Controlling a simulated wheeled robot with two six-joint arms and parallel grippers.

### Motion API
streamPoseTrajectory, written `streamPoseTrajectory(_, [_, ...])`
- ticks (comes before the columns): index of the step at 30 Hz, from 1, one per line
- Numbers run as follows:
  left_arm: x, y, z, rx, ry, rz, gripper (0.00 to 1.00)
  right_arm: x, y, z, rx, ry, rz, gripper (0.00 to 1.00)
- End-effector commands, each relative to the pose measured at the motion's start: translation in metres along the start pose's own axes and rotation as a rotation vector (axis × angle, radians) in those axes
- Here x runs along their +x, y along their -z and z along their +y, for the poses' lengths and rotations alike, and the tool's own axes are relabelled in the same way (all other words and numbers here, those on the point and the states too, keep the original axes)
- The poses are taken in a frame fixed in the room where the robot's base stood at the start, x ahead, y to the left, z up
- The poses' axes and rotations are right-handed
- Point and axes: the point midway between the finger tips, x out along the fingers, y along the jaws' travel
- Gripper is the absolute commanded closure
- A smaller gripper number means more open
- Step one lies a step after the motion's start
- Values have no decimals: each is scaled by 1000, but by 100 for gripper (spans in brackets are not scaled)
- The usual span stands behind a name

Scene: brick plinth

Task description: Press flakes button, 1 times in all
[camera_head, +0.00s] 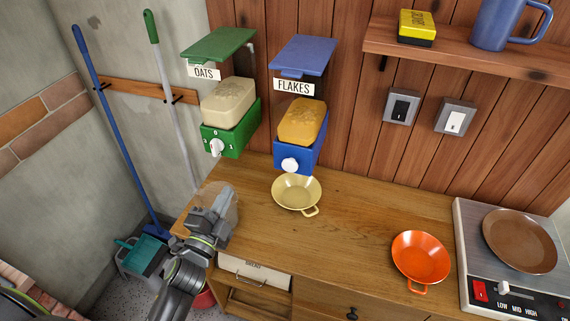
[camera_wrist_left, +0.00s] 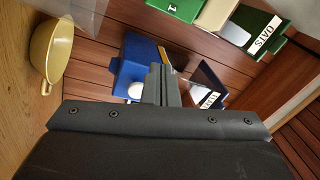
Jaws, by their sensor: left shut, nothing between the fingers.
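The blue FLAKES dispenser (camera_head: 298,130) hangs on the wood wall, with a round white button (camera_head: 290,165) on its lower front. In the left wrist view the blue dispenser (camera_wrist_left: 137,62) and its white button (camera_wrist_left: 134,90) show just beyond the fingers, the button partly hidden by them. A cream pan (camera_head: 296,194) stands on the counter below the dispenser; it also shows in the left wrist view (camera_wrist_left: 46,55). My left gripper (camera_head: 222,200) is shut and empty, over the counter's left end, left of the button and apart from it in the head view. My right gripper is not in view.
The green OATS dispenser (camera_head: 231,128) with a white knob hangs left of the FLAKES one. An orange pan (camera_head: 420,258) stands on the counter's right part, beside a hot plate with a brown pan (camera_head: 519,240). The counter's middle is clear. A shelf (camera_head: 470,60) holds a blue mug.

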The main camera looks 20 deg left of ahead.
Motion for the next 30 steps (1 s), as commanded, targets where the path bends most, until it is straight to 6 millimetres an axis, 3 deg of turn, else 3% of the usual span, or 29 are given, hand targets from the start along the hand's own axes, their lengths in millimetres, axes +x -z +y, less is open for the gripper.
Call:
streamPoseTrajectory(7, [11,53,3,220,116,306,100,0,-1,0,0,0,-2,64])
streamPoseTrajectory(15, [4,97,15,384,215,580,100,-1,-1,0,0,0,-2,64])
streamPoseTrajectory(21, [-2,110,20,430,246,667,100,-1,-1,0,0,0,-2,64])
streamPoseTrajectory(30, [-3,111,21,433,250,676,100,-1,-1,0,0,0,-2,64])
